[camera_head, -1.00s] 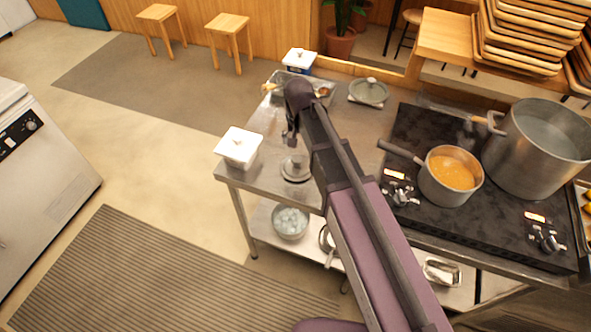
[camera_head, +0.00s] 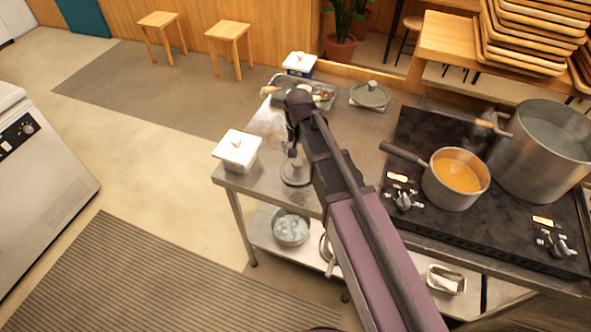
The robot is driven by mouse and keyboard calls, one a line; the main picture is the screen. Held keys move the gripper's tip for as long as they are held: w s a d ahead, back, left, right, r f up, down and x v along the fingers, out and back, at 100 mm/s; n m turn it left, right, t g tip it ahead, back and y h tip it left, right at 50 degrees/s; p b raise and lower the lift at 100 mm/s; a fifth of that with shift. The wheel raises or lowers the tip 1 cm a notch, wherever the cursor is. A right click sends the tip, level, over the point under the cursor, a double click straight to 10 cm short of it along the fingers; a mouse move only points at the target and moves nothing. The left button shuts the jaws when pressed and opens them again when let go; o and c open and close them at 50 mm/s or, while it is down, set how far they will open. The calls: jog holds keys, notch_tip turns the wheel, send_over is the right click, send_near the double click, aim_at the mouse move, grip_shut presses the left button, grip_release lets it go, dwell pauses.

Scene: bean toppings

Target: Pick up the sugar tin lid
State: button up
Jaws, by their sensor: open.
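No label marks the sugar tin. A round grey metal lid with a knob (camera_head: 296,171) sits near the middle of the steel counter. A white square tin with a knobbed white lid (camera_head: 238,146) stands at the counter's left corner. A blue-and-white tin with a white lid (camera_head: 299,61) stands at the back. My gripper (camera_head: 293,152) points down just above the round metal lid's knob. It is open, and nothing shows held in it. Its fingers are small and dark, and my arm hides part of the counter to the right. I cannot tell whether they touch the knob.
A grey-green lidded pot (camera_head: 370,96) and a tray of utensils (camera_head: 322,99) stand at the back. To the right, the black stove (camera_head: 420,135) holds a saucepan of orange liquid (camera_head: 457,179) and a large steaming pot (camera_head: 540,150). A bowl (camera_head: 291,228) sits on the lower shelf.

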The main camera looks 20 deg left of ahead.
aim_at(297, 161)
jog(key=shift+a+f+b, duration=0.1)
jog(key=shift+f+b, duration=2.45)
jog(key=shift+f, duration=0.05)
jog(key=c, duration=1.3)
